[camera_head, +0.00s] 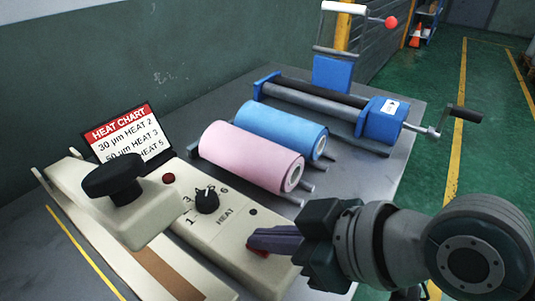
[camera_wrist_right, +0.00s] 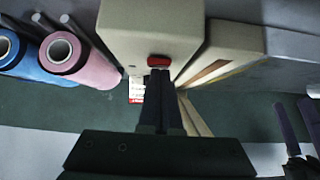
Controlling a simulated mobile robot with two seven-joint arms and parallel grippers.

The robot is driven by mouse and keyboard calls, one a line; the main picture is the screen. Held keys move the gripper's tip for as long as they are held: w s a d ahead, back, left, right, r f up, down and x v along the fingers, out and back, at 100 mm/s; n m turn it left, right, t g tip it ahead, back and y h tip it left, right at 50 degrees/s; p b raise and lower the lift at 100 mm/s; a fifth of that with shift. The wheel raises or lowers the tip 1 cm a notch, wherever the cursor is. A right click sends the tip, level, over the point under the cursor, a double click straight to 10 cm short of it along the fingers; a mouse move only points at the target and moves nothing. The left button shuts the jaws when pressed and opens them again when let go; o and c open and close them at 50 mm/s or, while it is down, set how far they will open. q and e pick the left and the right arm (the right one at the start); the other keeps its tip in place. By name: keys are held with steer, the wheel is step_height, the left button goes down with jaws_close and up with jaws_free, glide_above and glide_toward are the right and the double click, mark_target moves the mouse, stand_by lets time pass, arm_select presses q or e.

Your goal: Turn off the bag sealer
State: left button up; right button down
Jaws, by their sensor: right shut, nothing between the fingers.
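The bag sealer (camera_head: 222,243) is a cream machine with a long arm, a black knob and a heat dial (camera_head: 207,200). Its small red switch (camera_head: 259,252) is on the near end, partly hidden by my right gripper (camera_head: 254,240) in the head view. In the right wrist view, the red switch (camera_wrist_right: 158,61) is on the sealer's end face, right at the fingertips of my right gripper (camera_wrist_right: 158,75). The right gripper is shut and empty; whether it touches the switch is unclear. My left gripper (camera_wrist_right: 296,118) shows at the right edge of the wrist view, fingers apart.
A pink roll (camera_head: 252,156) and a blue roll (camera_head: 280,130) lie on the grey table behind the sealer. A blue hand-cranked roller device (camera_head: 380,120) stands beyond them. A heat chart (camera_head: 128,136) stands at the left, near the wall.

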arm_select(q)
steer(key=shift+a+r, duration=0.1)
arm_select(e)
steer(key=shift+w+a+r, duration=0.3)
steer(key=shift+w+a, duration=0.05)
steer(key=shift+a, duration=0.2)
arm_select(q)
steer(key=shift+r+p, duration=0.15)
steer(key=shift+p, duration=0.15)
arm_select(e)
steer(key=shift+r, duration=0.2)
steer(key=r+p, duration=0.4)
steer(key=shift+w+a+r, duration=0.1)
steer(key=shift+w+a, duration=0.05)
steer(key=shift+a, duration=0.1)
arm_select(q)
step_height(320, 180, up, 6)
steer(key=shift+f+p, duration=0.25)
steer(key=shift+p, duration=0.5)
arm_select(e)
steer(key=w+a+r+v, duration=0.1)
steer(key=v, duration=0.8)
steer(key=shift+r, duration=0.4)
steer(key=shift+s, duration=0.2)
